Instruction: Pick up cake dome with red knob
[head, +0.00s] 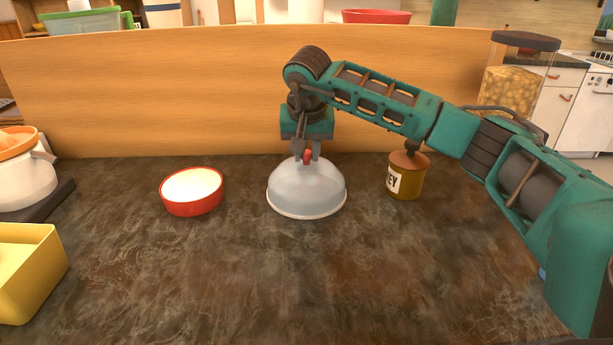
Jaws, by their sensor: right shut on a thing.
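The cake dome (306,190) is a translucent, whitish half-sphere with a pale rim. It is in the middle of the dark counter in the head view. Its red knob (308,155) is on top. My right gripper (307,156) comes down from above and is shut on the knob, with a finger on each side. I cannot tell whether the rim touches the counter. My left gripper is not in view.
A red bowl with white inside (192,191) stands left of the dome. A yellow-brown labelled jar (406,177) stands to its right. A yellow bin (28,270) is at the left edge. A wooden panel (180,95) closes the back. The front counter is clear.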

